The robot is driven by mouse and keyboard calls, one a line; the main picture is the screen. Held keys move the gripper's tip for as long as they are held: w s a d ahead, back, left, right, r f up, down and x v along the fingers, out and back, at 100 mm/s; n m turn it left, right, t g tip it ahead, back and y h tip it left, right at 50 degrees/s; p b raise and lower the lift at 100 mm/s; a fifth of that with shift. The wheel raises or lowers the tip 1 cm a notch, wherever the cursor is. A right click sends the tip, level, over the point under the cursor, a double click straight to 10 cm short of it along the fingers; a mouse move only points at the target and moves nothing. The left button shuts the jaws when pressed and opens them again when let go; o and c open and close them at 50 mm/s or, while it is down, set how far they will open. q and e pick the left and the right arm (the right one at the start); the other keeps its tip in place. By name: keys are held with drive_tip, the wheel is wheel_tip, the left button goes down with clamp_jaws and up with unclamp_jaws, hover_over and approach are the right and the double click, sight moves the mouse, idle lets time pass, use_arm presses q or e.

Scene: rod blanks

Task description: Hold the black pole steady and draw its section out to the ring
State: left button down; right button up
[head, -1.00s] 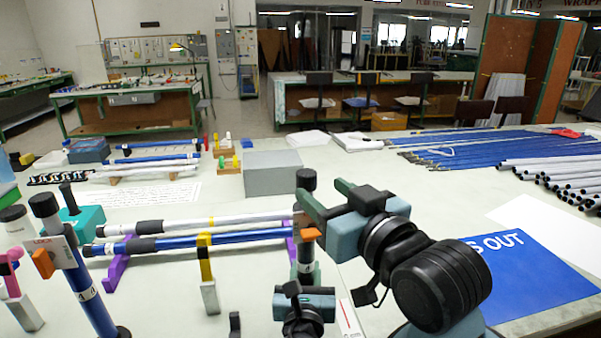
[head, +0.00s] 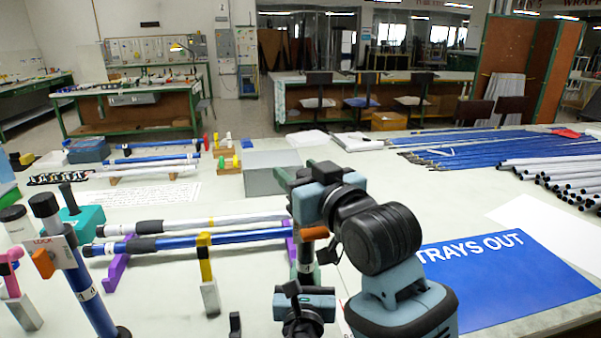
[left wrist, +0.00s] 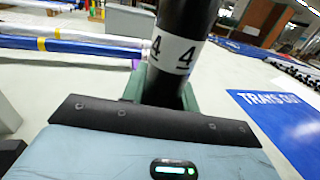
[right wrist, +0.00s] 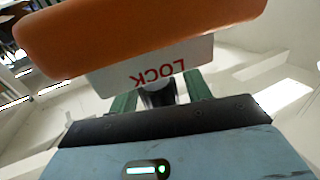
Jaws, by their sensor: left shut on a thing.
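The black pole stands upright; in the head view its "4" label (head: 305,267) shows below an orange lever (head: 314,233). Its top is hidden behind my right gripper. My left gripper (head: 305,280) is shut on the pole low down; the left wrist view shows the black pole (left wrist: 183,50) rising between its green fingers. My right gripper (head: 300,176) is at the pole's top. In the right wrist view its green fingers (right wrist: 160,97) are apart, one on each side of a dark pole part, with the lever (right wrist: 140,35) and a LOCK plate (right wrist: 150,76) close by. I see no ring.
A blue pole (head: 90,290) with its own LOCK plate stands at the front left. White and blue poles lie on purple and yellow supports (head: 205,262) left of the black pole. A grey box (head: 265,172) sits behind. A blue mat (head: 510,280) lies at right.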

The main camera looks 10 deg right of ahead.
use_arm(q)
drive_tip(key=shift+r, duration=0.1)
use_arm(e)
clamp_jaws()
wheel_tip(320, 180, up, 12)
drive_tip(key=shift+r, duration=0.15)
idle(0.4)
drive_tip(key=shift+o, duration=0.7)
unclamp_jaws()
drive_tip(key=shift+s, duration=0.1)
drive_tip(key=v, duration=1.2)
